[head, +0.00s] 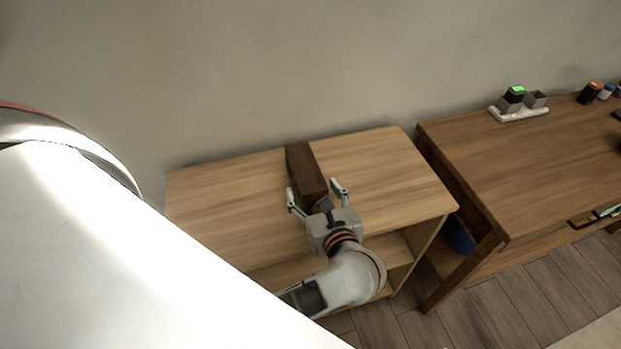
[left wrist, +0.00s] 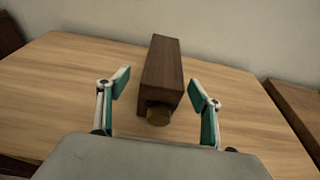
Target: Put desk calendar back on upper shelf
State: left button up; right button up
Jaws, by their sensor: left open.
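A long dark brown wooden block (head: 304,171) lies on the light wood shelf unit's top board (head: 225,205); it is probably the desk calendar, but no date face shows. In the left wrist view the block (left wrist: 162,70) has a round brownish knob-like piece (left wrist: 158,113) at its near end. My left gripper (head: 313,190) is open at the block's near end. In the left wrist view its fingers (left wrist: 158,84) stand on either side of the block, with gaps on both sides. My right gripper is not in view.
The wall (head: 290,70) is close behind the block. Below the top board is an open compartment (head: 400,250). A darker desk (head: 520,160) stands to the right, with a white tray (head: 520,114) of small blocks. A blue bin (head: 461,237) sits under it. The top board is otherwise clear.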

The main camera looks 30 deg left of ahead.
aim_at(307, 178)
pick_arm(q)
jog(key=x, duration=0.3)
jog(key=f+x, duration=0.1)
jog(key=x, duration=0.3)
jog(key=shift+d+p, duration=0.2)
jog(key=shift+p, duration=0.15)
jog(key=shift+w+a, duration=0.25)
jog(key=shift+f, duration=0.1)
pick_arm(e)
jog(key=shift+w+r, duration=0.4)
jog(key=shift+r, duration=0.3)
pick_arm(q)
jog(key=c, duration=1.4)
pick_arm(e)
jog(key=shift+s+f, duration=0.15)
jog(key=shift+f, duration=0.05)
pick_arm(q)
jog(key=shift+c, duration=0.2)
